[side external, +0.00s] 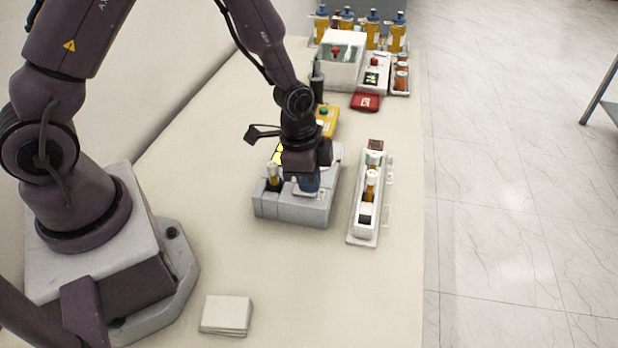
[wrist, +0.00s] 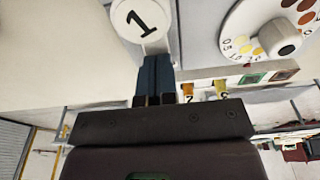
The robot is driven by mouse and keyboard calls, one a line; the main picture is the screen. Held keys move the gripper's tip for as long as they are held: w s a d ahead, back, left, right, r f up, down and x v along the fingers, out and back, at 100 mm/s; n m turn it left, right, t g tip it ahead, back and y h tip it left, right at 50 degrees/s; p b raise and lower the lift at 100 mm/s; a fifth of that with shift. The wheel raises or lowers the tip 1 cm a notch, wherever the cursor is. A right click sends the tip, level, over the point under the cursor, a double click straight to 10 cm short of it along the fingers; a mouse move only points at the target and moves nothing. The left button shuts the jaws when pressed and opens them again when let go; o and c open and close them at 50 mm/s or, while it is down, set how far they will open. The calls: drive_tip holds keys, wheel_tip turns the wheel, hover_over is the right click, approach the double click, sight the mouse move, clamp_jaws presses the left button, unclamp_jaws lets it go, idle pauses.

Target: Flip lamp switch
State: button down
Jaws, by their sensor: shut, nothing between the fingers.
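The grey device (side external: 292,210) stands on the table in the middle of the side view. My gripper (side external: 307,186) points down over its top, and its blue fingers are shut and empty. In the wrist view the shut fingers (wrist: 155,66) reach up to a white round disc marked "1" (wrist: 140,18). The fingertips appear right at the disc's lower edge; I cannot tell whether they touch it. I cannot make out for certain which part is the lamp switch; my gripper hides part of the device.
A white rack with vials (side external: 367,197) stands just right of the device. A yellow box (side external: 326,121), a red box (side external: 366,102), a white machine (side external: 342,62) and several bottles are behind. A white stack (side external: 226,314) lies in front. The table's front is mostly clear.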

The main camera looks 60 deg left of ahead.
drive_tip(key=shift+w+d+f+g+y, duration=0.15)
drive_tip(key=shift+d+f+g+y, duration=0.1)
drive_tip(key=shift+f+g+y, duration=0.25)
drive_tip(key=shift+w+f+g+y, duration=0.15)
drive_tip(key=shift+g+y, duration=0.25)
drive_tip(key=shift+d, duration=0.1)
